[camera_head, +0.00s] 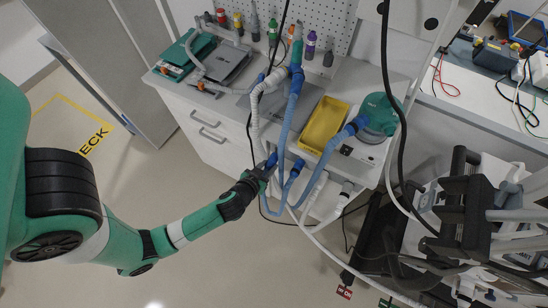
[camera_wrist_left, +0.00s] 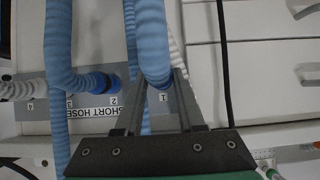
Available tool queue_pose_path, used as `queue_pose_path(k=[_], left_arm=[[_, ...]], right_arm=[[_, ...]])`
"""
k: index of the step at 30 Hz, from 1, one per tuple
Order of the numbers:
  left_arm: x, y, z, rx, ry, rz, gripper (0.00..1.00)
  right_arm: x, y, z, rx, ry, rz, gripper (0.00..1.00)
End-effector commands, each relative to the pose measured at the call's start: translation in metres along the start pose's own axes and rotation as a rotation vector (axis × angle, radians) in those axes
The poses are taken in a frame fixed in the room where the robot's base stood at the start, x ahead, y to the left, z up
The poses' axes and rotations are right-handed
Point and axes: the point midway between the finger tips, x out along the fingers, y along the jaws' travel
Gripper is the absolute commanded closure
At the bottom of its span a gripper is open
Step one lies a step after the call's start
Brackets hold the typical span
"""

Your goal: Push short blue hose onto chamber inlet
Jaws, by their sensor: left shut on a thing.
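My left gripper (camera_head: 266,168) is shut on a blue corrugated hose (camera_wrist_left: 152,40) at the front of the grey bench. In the left wrist view its fingers (camera_wrist_left: 155,88) lie on both sides of the hose, beside the mark 1 on a strip labelled "SHORT HOSE" (camera_wrist_left: 92,114). Another blue hose (camera_wrist_left: 62,50) has a dark blue cuff near the mark 2. A teal-topped round unit (camera_head: 380,110) stands at the bench's right end, with a dark blue hose cuff (camera_head: 356,124) at its left side. I cannot make out the chamber inlet. My right gripper is out of view.
A yellow tray (camera_head: 325,124) lies between the hoses and the teal unit. White hoses (camera_head: 262,105) and a black cable hang close by. Bottles stand along the pegboard (camera_head: 330,22). A dark equipment stand (camera_head: 465,205) is at right. The floor at front left is clear.

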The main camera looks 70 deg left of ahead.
Motion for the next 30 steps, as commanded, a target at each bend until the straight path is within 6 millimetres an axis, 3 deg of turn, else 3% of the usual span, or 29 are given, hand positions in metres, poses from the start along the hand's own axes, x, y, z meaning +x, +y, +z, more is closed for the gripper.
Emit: queue_pose_path(k=[21,30], left_arm=[[-0.027,0.000,0.018,0.000,0.000,0.000,1.00],[-0.029,0.000,0.018,-0.001,0.001,0.000,1.00]], right_arm=[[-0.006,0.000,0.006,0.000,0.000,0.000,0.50],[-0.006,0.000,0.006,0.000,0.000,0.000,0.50]])
